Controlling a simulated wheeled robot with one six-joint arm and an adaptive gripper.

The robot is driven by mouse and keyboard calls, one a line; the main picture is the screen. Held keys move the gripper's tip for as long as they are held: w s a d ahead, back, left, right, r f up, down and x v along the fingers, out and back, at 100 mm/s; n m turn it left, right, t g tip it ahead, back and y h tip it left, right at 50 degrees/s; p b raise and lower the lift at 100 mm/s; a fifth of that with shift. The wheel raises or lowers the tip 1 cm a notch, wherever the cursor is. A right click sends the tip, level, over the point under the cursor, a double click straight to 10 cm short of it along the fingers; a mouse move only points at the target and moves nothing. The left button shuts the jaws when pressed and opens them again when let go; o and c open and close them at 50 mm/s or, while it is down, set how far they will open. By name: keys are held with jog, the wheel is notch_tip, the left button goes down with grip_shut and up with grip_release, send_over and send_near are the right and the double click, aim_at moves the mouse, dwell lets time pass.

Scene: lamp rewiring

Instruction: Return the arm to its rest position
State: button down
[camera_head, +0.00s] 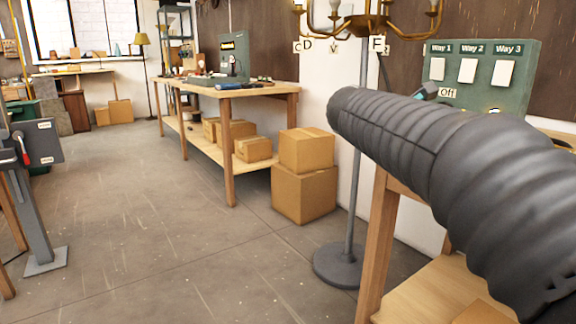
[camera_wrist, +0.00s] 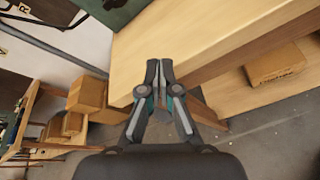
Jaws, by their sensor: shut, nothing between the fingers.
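My gripper (camera_wrist: 159,75) shows in the wrist view with its two fingertips together and nothing between them. It is over the corner of a wooden bench (camera_wrist: 205,32), and I cannot tell how far above it is. In the head view a dark ribbed sleeve of my arm crosses the right side and hides part of the near bench. A small teal piece of my gripper (camera_head: 424,92) shows just behind the sleeve, in front of the green switch panel; its fingers are hidden there.
The green panel (camera_head: 523,75) carries three white switches. A brass chandelier (camera_head: 365,22) hangs on a grey stand with a round base (camera_head: 345,266). Cardboard boxes (camera_head: 304,194) stand by the far workbench (camera_head: 240,92). A grey post (camera_head: 40,225) stands left. The middle floor is clear.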

jog(key=s+a+f+m+g+y, duration=0.25)
jog(key=s+f+m, duration=0.25)
jog(key=f, duration=0.3)
jog(key=s+a+f+m+g+y, duration=0.1)
jog(key=s+a+f+m+y, duration=0.15)
jog(key=s+f+m, duration=0.45)
jog(key=s+a+f+m+y, duration=0.2)
jog(key=s+f, duration=0.3)
jog(key=s, duration=0.4)
jog(key=s+a+f+m+y+p, duration=0.1)
jog(key=s+a+f+m+y, duration=0.2)
jog(key=s+f, duration=0.3)
jog(key=s+m+y, duration=0.1)
jog(key=s, duration=0.2)
jog(key=shift+s+a, duration=0.15)
jog(key=shift+s, duration=0.05)
